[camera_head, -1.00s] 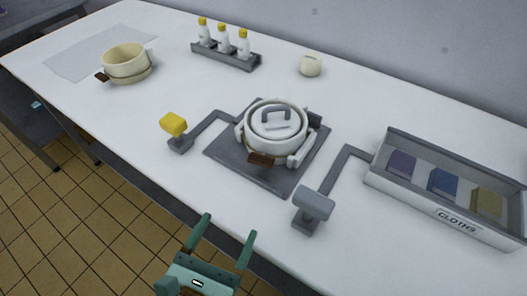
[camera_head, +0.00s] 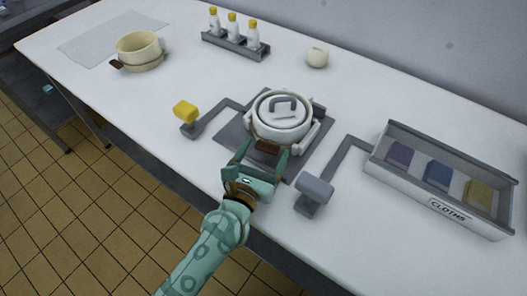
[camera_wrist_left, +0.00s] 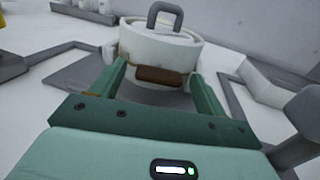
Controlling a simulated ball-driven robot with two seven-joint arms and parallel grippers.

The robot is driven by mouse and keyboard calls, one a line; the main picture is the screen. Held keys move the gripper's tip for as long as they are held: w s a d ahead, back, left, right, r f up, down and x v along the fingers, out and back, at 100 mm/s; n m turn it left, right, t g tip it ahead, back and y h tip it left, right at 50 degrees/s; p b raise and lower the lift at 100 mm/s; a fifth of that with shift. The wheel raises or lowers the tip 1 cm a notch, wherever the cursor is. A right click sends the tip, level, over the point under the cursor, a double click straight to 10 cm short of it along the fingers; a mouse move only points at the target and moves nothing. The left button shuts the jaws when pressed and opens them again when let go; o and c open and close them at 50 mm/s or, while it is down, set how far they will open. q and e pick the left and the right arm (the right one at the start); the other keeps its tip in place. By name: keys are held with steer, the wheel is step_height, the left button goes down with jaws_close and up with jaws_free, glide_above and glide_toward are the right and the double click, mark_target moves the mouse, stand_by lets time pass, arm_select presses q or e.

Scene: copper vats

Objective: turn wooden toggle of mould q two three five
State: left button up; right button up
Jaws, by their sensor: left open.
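The lidded cream mould (camera_head: 281,117) stands on a dark grey plate (camera_head: 230,137) in the middle of the table. Its brown wooden toggle (camera_head: 267,146) is on its near side, and shows in the left wrist view (camera_wrist_left: 160,76) as a brown bar below the rim. My left gripper (camera_head: 261,155) is open, its two green fingers (camera_wrist_left: 157,83) pointing at the mould, one to each side of the toggle in the picture. I cannot tell whether they touch it. A second open cream mould (camera_head: 139,48) with a brown toggle (camera_head: 117,64) stands at the far left. My right gripper is out of view.
A yellow-topped lever (camera_head: 186,112) stands left of the plate and a grey-topped one (camera_head: 315,189) stands right of my gripper. A cloths tray (camera_head: 372,176) is at the right. A bottle rack (camera_head: 232,44) and a small cream pot (camera_head: 317,57) stand behind.

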arm_select(q)
steer(key=c, duration=1)
steer(key=m+p, duration=0.1)
steer(key=m, duration=0.2)
steer(key=shift+r+p, duration=0.2)
steer(key=shift+p, duration=0.1)
steer(key=shift+f+m, duration=0.2)
steer(key=shift+m, duration=0.5)
steer(key=o, duration=1)
steer(key=shift+s, duration=0.1)
steer(key=v, duration=1.6)
